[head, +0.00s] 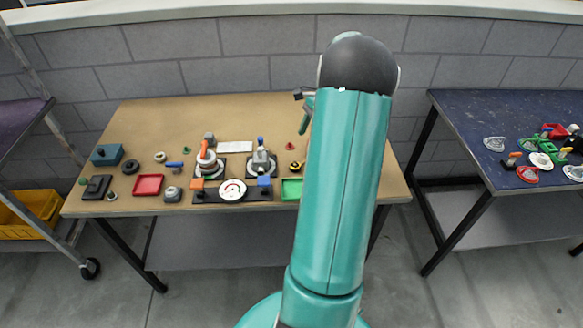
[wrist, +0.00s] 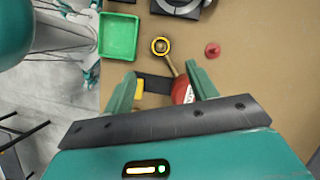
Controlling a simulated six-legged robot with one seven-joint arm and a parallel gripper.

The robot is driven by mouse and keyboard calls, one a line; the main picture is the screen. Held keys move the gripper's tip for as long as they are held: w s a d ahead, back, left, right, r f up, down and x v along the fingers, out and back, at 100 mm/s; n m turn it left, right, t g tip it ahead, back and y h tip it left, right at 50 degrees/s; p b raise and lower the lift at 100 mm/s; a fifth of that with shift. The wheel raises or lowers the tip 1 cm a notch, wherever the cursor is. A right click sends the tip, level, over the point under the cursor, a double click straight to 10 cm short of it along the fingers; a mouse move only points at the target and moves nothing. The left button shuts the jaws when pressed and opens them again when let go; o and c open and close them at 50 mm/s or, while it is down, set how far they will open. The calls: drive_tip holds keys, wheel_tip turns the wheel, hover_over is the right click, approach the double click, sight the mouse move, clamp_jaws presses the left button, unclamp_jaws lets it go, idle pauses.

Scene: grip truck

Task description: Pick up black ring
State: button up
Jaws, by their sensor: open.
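A black ring (head: 131,166) lies flat on the left part of the tan table, in front of a teal block, in the head view. It does not show in the wrist view. My gripper (wrist: 162,84) is open and empty above the table, with its two green fingers spread wide. It is far to the right of the black ring. Between and beyond the fingers lies a yellow-ringed piece (wrist: 161,46) with a brass stem, near a red piece (wrist: 183,91). In the head view my arm hides most of the gripper.
A teal block (head: 106,154), a pale ring (head: 160,157), a red tray (head: 148,185) and a black block (head: 97,187) lie near the black ring. Valves and a gauge (head: 232,190) stand mid-table. A green tray (wrist: 119,55) lies near the gripper. A dark table (head: 460,120) stands at right.

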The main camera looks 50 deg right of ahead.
sight(296, 164)
drive_tip(key=x, duration=1)
drive_tip(key=shift+f, duration=0.35)
drive_tip(key=c, duration=1.1)
drive_tip(key=shift+w+r, duration=0.1)
drive_tip(key=shift+c, duration=0.2)
